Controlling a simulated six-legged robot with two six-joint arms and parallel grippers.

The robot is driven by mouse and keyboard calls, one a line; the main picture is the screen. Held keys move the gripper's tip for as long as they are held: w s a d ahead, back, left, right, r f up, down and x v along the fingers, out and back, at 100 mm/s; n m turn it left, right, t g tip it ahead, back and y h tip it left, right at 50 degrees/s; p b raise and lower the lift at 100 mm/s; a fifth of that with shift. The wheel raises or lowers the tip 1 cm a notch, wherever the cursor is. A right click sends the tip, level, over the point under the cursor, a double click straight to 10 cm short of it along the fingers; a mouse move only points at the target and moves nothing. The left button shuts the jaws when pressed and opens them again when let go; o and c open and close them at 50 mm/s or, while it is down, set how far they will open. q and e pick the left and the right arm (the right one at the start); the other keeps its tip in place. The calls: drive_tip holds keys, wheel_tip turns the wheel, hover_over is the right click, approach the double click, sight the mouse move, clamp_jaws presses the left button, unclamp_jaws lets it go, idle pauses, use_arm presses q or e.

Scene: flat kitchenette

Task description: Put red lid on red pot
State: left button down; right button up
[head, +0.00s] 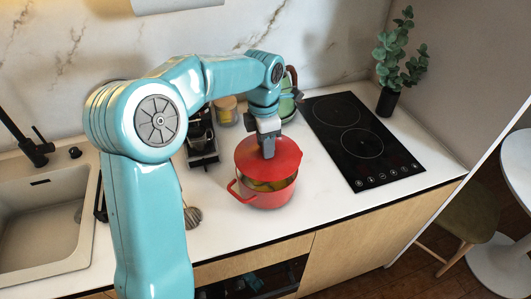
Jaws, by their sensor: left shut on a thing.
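The red pot (266,199) stands on the white counter, left of the black cooktop. Its loop handle sticks out to the left and something yellowish shows inside. The red lid (287,155) is over the pot, tilted, with a gap at the front between lid and rim. Whether its back edge touches the rim, I cannot tell. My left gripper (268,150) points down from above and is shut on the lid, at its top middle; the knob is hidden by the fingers. My right gripper does not show.
The black cooktop (360,140) lies to the right and is bare. A potted plant (390,99) stands behind it. A green kettle (287,104), jars (226,110) and a dark rack (202,146) are at the back. The sink (45,215) is at left.

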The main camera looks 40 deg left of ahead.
use_arm(q)
drive_tip(key=f, duration=0.2)
drive_tip(key=a+f, duration=0.1)
drive_tip(key=f, duration=0.1)
drive_tip(key=shift+w+f, duration=0.2)
drive_tip(key=shift+f, duration=0.05)
drive_tip(key=shift+w+d+f, duration=0.1)
drive_tip(key=shift+w+f, duration=0.05)
drive_tip(key=shift+f, duration=0.05)
drive_tip(key=shift+s+d+r, duration=0.25)
drive_tip(key=shift+s, duration=0.1)
drive_tip(key=shift+a+f, duration=0.15)
drive_tip(key=shift+f, duration=0.15)
drive_tip(key=c, duration=0.7)
unclamp_jaws()
drive_tip(key=shift+w+a, duration=0.1)
drive_tip(key=shift+w, duration=0.2)
drive_tip(key=shift+s+d+r, duration=0.15)
drive_tip(key=shift+s+d, duration=0.05)
drive_tip(key=shift+s, duration=0.05)
drive_tip(key=shift+r, duration=0.15)
drive_tip(key=shift+a+r, duration=0.15)
drive_tip(key=shift+r, duration=0.05)
wheel_tip(320, 180, up, 10)
drive_tip(key=shift+r, duration=0.75)
drive_tip(key=shift+s, duration=0.2)
